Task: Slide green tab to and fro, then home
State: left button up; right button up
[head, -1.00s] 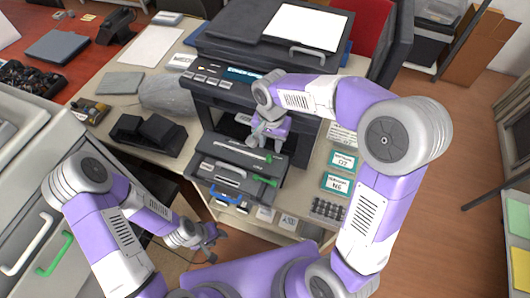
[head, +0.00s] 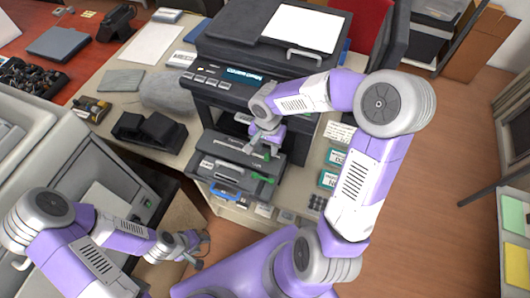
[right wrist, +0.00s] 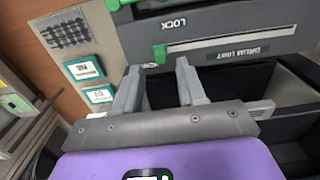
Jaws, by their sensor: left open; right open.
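The black printer (head: 225,95) has an open front unit (head: 225,165) with light slots. A green tab (right wrist: 160,53) sits at the left end of a slot near the "LOCK" lettering in the right wrist view. A green piece, also seen in the head view (head: 262,178), is at the unit's right side. My right gripper (head: 262,146) is above the unit; in the right wrist view its open fingers (right wrist: 158,66) point at the green tab, which shows between and beyond the tips. Contact cannot be told. My left gripper (head: 195,250) is open and empty, low left, away from the printer.
A black holder (head: 150,132) and a grey bag-like object (head: 168,92) stand on the table left of the printer. Teal-edged cards (head: 328,179) lie to its right. A grey cabinet (head: 75,150) is beside my left arm. Wooden floor is open at right.

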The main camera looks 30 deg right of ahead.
aim_at(267, 155)
notch_tip(267, 155, down, 4)
jog(key=shift+f+b, duration=0.1)
jog(key=shift+b, duration=0.2)
grip_shut()
